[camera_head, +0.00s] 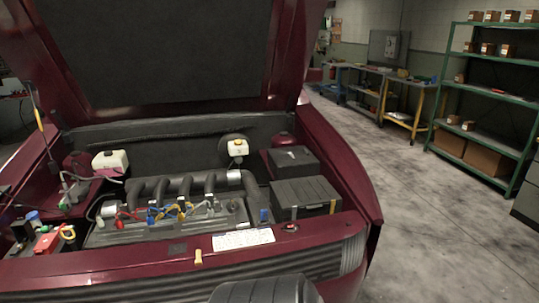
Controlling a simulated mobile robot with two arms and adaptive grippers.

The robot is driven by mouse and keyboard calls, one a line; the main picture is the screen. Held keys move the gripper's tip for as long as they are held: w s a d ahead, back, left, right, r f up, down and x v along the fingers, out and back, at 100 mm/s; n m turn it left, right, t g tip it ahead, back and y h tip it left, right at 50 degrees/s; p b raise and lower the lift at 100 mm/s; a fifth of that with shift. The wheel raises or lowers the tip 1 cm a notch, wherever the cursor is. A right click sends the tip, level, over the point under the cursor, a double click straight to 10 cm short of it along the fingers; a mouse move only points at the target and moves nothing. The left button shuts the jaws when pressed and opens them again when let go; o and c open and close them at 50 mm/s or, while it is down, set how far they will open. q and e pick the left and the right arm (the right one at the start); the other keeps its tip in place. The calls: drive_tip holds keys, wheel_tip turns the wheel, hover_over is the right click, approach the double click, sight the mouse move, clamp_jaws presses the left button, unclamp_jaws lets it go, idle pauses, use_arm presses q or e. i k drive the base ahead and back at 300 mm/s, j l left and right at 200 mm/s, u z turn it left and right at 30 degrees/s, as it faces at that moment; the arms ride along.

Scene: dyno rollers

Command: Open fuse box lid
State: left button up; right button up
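The car's engine bay is open in front of me. Two black lidded boxes sit at its right side. The rear box (293,160) has a small white mark on top, and its lid looks shut. The front box (305,193) is larger and has a ribbed top, which also looks shut. I cannot tell for certain which one is the fuse box. Neither of my grippers shows in this view.
The raised hood (170,50) overhangs the bay. The engine (185,190) with pipes and coloured cables fills the middle. A red-topped battery (47,243) is at the left. Green shelving (485,100) and workbenches (405,105) stand behind clear floor at the right.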

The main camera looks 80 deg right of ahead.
sight(292, 161)
drive_tip(key=z, duration=2.95)
drive_tip(key=i+l+z, duration=0.25)
drive_tip(key=z, duration=0.15)
drive_tip(key=i+l+z, duration=0.55)
drive_tip(key=i+z, duration=0.15)
drive_tip(key=z, duration=0.15)
drive_tip(key=i+l+z, duration=0.2)
drive_tip(key=i, duration=0.25)
drive_tip(key=i+z, duration=0.2)
drive_tip(key=i, duration=0.25)
drive_tip(key=i+u, duration=0.65)
drive_tip(key=i, duration=0.15)
drive_tip(key=i+l+u, duration=0.35)
drive_tip(key=j, duration=0.1)
